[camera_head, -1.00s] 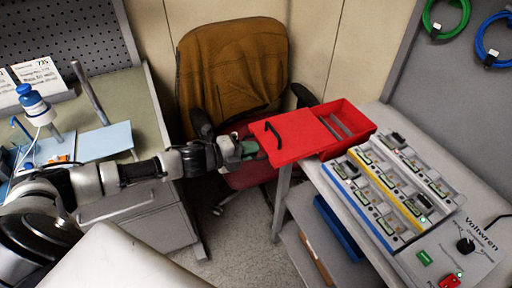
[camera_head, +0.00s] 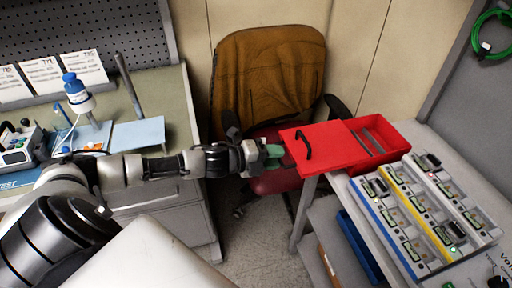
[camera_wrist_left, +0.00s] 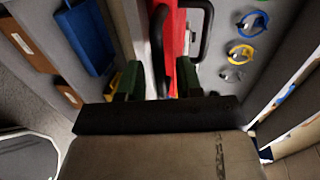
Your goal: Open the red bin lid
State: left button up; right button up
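The red bin (camera_head: 398,138) stands at the back left of the right-hand table, its inside partly showing. Its red lid (camera_head: 326,152), with a black handle (camera_head: 304,145), lies off to the left, leaving the right part of the bin uncovered and reaching out past the table edge. My left gripper (camera_head: 284,152) is at the lid's left edge. In the left wrist view its green fingers (camera_wrist_left: 159,80) are apart, with the lid's red edge (camera_wrist_left: 175,45) between or just beyond them. Whether they touch it is unclear. My right gripper is out of view.
Pump modules (camera_head: 425,210) in rows stand right in front of the bin. A brown chair (camera_head: 268,85) stands behind my left gripper. A blue bin (camera_head: 358,245) is on the shelf below. A desk with a blue-capped bottle (camera_head: 77,95) is at left.

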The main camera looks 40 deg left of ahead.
pick_arm(q)
jog(key=b+v, duration=0.1)
jog(key=v, duration=0.8)
jog(key=shift+s+b, duration=0.2)
jog(key=shift+b, duration=0.1)
jog(key=shift+a, duration=0.1)
